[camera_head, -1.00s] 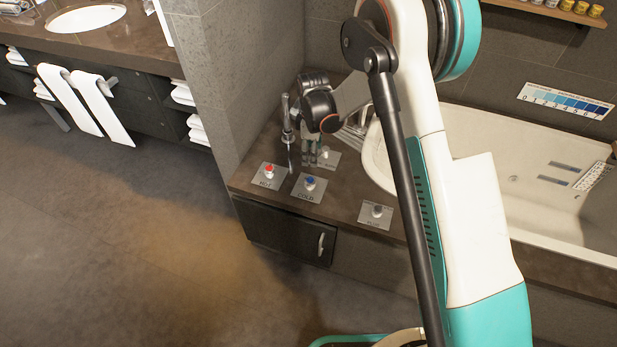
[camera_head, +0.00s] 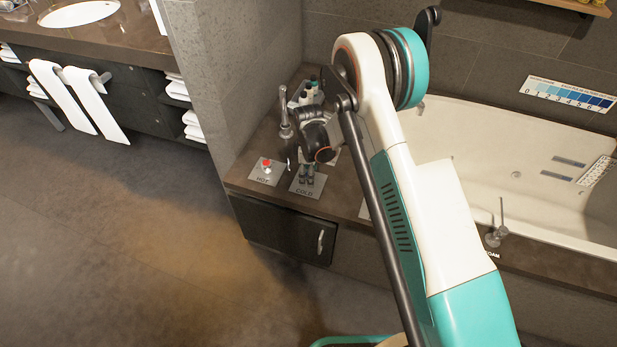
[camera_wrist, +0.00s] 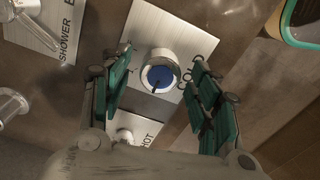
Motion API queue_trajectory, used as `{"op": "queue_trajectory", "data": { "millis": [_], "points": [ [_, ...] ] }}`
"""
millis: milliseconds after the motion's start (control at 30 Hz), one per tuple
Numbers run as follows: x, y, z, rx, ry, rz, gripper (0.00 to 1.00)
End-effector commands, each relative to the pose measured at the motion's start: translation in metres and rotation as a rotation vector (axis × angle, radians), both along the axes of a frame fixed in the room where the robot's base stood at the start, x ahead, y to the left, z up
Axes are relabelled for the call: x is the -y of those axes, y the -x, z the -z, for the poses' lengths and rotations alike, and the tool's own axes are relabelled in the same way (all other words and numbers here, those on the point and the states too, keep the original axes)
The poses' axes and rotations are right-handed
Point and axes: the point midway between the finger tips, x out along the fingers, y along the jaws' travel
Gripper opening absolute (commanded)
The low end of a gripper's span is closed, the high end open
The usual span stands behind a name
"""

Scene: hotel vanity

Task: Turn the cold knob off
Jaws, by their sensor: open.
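The cold knob (camera_wrist: 160,75) has a blue cap with a dark pointer mark and a silver body. It stands on a silver plate lettered COLD (camera_wrist: 158,28). In the wrist view my gripper (camera_wrist: 161,62) is open, with one green-padded finger on each side of the knob and a gap visible on both sides. In the head view my gripper (camera_head: 308,174) is over the COLD plate (camera_head: 304,192), and its fingers hide the knob. The dark pointer mark points toward the lower left in the wrist view.
The red-capped hot knob (camera_head: 267,162) stands close to the left on its own plate. A tall metal fixture (camera_head: 285,120) rises behind it. The bathtub (camera_head: 480,150) lies to the right, with a foam spout (camera_head: 496,236) on its near edge. A wall corner (camera_head: 215,90) stands left of the counter.

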Motion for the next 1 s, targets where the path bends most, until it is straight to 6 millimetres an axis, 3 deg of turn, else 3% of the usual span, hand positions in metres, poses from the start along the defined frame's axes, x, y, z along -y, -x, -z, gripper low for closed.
{"op": "queue_trajectory", "data": {
  "millis": [133,433,633,1000],
  "points": [
    [0.0000,0.0001,0.0096,0.000,0.000,0.000,0.56],
    [0.0001,0.0001,0.0102,0.000,0.000,0.000,0.56],
    [0.0000,0.0001,0.0101,0.000,0.000,0.000,0.12],
    [0.0001,0.0000,0.0101,0.000,0.000,0.032,0.12]
  ]
}}
